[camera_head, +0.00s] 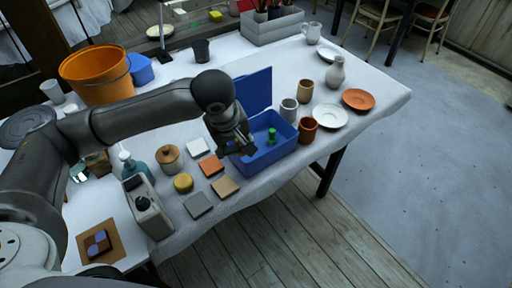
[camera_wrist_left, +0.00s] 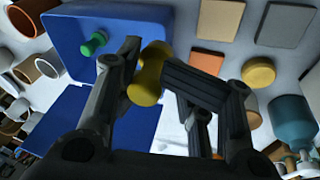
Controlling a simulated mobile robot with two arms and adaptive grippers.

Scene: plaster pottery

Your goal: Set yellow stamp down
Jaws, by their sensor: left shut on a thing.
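My left gripper (camera_head: 236,148) is shut on the yellow stamp (camera_wrist_left: 147,76), which shows between the two fingers in the left wrist view (camera_wrist_left: 150,72). In the head view the gripper hides the stamp. The gripper is at the left side of the open blue box (camera_head: 264,161), which also shows in the left wrist view (camera_wrist_left: 130,18). A green stamp (camera_head: 271,135) stands inside the box, and it shows in the left wrist view (camera_wrist_left: 95,43). I cannot tell whether the yellow stamp touches anything below it. My right gripper is not in view.
Square tiles (camera_head: 211,165) and a yellow round piece (camera_head: 183,183) lie left of the box. Cups (camera_head: 307,130) and a white plate (camera_head: 330,116) stand close to its right. The raised blue lid (camera_head: 255,90) is behind it.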

